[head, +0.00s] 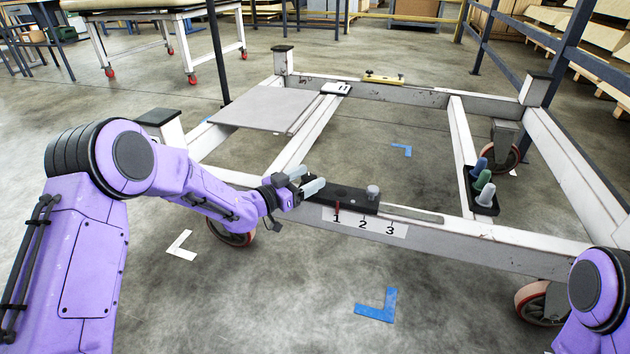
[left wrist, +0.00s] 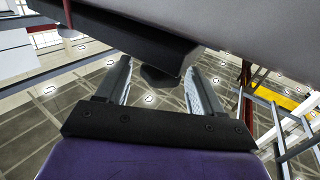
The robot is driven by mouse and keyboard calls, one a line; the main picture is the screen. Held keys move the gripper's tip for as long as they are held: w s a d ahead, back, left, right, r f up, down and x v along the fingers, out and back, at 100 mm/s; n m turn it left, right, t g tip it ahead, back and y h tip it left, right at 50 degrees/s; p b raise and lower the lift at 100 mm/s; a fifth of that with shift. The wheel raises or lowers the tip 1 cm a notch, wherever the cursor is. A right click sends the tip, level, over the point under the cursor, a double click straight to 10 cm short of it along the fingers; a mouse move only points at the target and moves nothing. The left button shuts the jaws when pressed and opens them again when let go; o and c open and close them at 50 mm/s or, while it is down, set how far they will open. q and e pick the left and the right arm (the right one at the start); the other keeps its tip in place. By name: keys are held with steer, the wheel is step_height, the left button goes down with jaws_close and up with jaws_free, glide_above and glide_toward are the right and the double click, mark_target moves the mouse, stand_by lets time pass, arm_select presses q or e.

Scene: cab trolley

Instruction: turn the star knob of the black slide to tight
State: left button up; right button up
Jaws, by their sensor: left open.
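The black slide (head: 350,198) lies on the front rail of the white trolley frame, above a white label (head: 365,222) marked 1, 2, 3. A red pointer (head: 337,207) stands at the 1. A grey round knob (head: 373,192) is on top of the slide's right end. My left gripper (head: 305,182) is open at the slide's left end. In the left wrist view a dark faceted knob (left wrist: 160,79), apparently the star knob, sticks out from a dark block (left wrist: 130,40) between the open fingers, with gaps on both sides. In the head view my gripper hides it. My right gripper is out of view.
A black holder with blue, green and grey pegs (head: 483,187) sits on the right crossbar. A grey panel (head: 262,110) covers the frame's back left. A yellow level (head: 383,78) lies on the back rail. Open floor is in front, with a blue corner mark (head: 377,308).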

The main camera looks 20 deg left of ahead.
arm_select(q)
steer(key=shift+b+x, duration=0.35)
steer(key=shift+x, duration=1.15)
steer(key=c, duration=1)
steer(key=shift+o, duration=0.2)
steer(key=shift+r+m+g+h+p, duration=0.15)
steer(key=shift+m+g+h+p, duration=0.15)
steer(key=shift+m+h+p, duration=0.15)
steer(key=shift+d+m+g+h, duration=0.1)
steer(key=shift+m+g+h, duration=0.45)
steer(key=shift+h, duration=0.1)
steer(key=shift+s+d+m+g+h, duration=0.1)
steer(key=shift+s+m+g+h, duration=0.05)
steer(key=shift+m+g+h, duration=0.9)
steer(key=shift+s+d+m+g+h, duration=0.15)
steer(key=shift+m+g+h, duration=0.25)
steer(key=shift+g, duration=0.3)
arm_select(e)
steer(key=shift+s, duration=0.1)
arm_select(q)
steer(key=o, duration=1)
steer(key=shift+c, duration=0.2)
